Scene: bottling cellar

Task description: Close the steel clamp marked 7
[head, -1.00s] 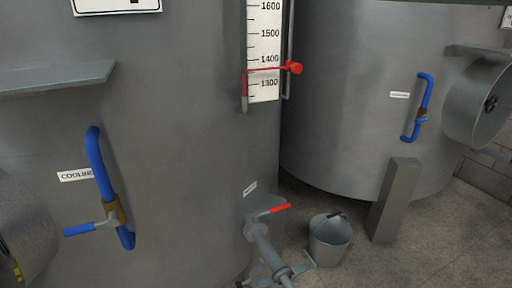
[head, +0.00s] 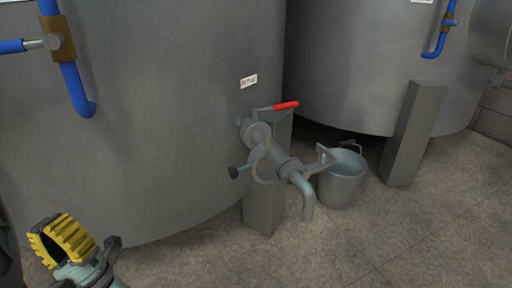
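A steel clamp (head: 262,163) sits around the outlet pipe (head: 280,158) of the near tank. One curved half with a dark knob (head: 233,173) stands out to the left. Another arm (head: 321,159) stands out to the right, so the clamp looks swung open. No number 7 can be read on it. A yellow ridged part with dark joints, which looks like my gripper (head: 62,240), is at the lower left, well apart from the clamp. Whether its fingers are open or shut does not show.
The outlet has a red-handled valve (head: 286,105) above and a downward spout (head: 305,197). A grey tank leg (head: 263,208) stands behind it. A metal bucket (head: 342,186) is on the floor just right. Blue pipes (head: 75,88) stick out at upper left. The front floor (head: 400,245) is clear.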

